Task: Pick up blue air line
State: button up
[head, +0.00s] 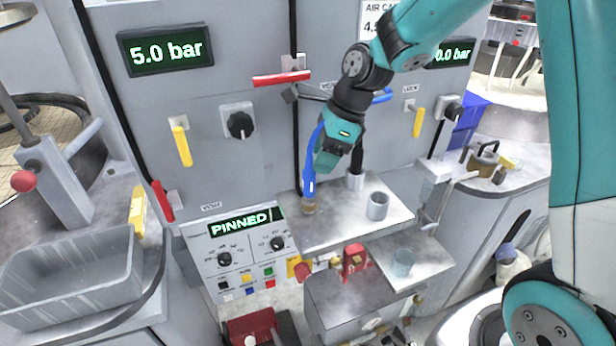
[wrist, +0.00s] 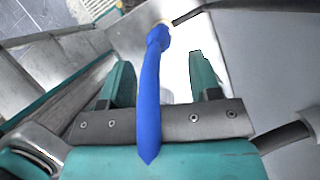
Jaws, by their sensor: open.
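The blue air line (head: 309,178) stands upright at the left end of a metal shelf (head: 345,225), its lower end at a small brass-coloured fitting (head: 309,206). Its upper part curves beside my gripper (head: 323,160) in the head view. In the wrist view the blue air line (wrist: 150,90) runs lengthwise between the two teal fingers of my gripper (wrist: 162,70), with a gap on each side. My gripper is open and holds nothing. Whether the line lies fully within the depth of the jaws, I cannot tell.
A grey cup (head: 377,206) and a black line in a holder (head: 355,181) stand on the shelf to the right. A red-handled valve (head: 283,78) and yellow lever (head: 418,122) project from the wall panel. A lower shelf holds a clear cup (head: 402,263).

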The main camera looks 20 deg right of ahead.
aim_at(311, 173)
jog(key=shift+p+x, duration=0.6)
jog(key=shift+x, duration=2)
jog(key=shift+a, duration=0.1)
jog(key=c, duration=1)
jog(key=shift+r, duration=0.15)
jog(key=shift+c, duration=0.2)
